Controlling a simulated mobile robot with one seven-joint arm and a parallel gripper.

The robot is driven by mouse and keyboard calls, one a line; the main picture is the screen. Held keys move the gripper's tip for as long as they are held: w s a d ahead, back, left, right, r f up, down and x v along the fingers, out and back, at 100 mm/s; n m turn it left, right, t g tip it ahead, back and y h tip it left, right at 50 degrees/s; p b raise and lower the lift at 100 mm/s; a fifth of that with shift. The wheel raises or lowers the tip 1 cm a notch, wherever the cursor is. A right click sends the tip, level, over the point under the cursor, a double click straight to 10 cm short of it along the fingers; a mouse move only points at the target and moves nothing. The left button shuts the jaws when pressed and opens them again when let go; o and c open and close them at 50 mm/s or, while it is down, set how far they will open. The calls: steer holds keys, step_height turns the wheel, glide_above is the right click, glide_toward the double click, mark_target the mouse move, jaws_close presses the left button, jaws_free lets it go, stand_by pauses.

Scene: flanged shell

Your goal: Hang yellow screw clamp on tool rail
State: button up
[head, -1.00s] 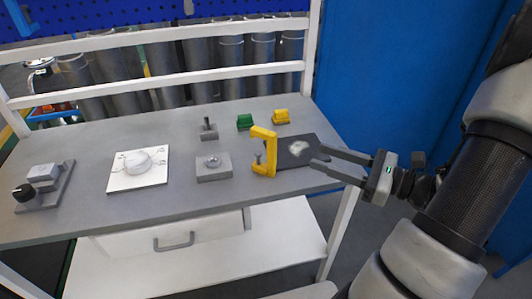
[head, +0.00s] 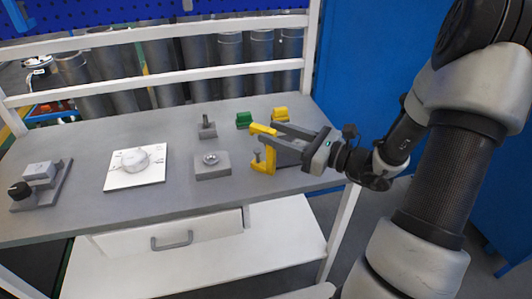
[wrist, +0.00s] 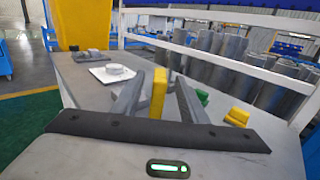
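The yellow screw clamp (head: 262,169) stands upright at the right part of the grey bench, beside a dark plate. My gripper (head: 273,131) is at the clamp's upper end, with its fingers reaching in from the right. In the wrist view, the clamp's yellow bar (wrist: 158,93) lies between the two fingers (wrist: 162,80). Gaps show on both sides of the bar, so the gripper looks open around it. The fingers and palm partly hide the clamp and the dark plate. White horizontal rails (head: 165,83) run along the bench's back; which one is the tool rail I cannot tell.
A green block (head: 243,119) and a yellow block (head: 280,114) sit behind the clamp. Grey fixtures (head: 212,166) stand left of it. A white plate with a round part (head: 136,167) and a black-knobbed device (head: 40,184) are further left. The bench front is mostly clear.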

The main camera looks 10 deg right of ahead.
steer(key=shift+x, duration=1.6)
jaws_close()
steer(key=shift+r, duration=0.1)
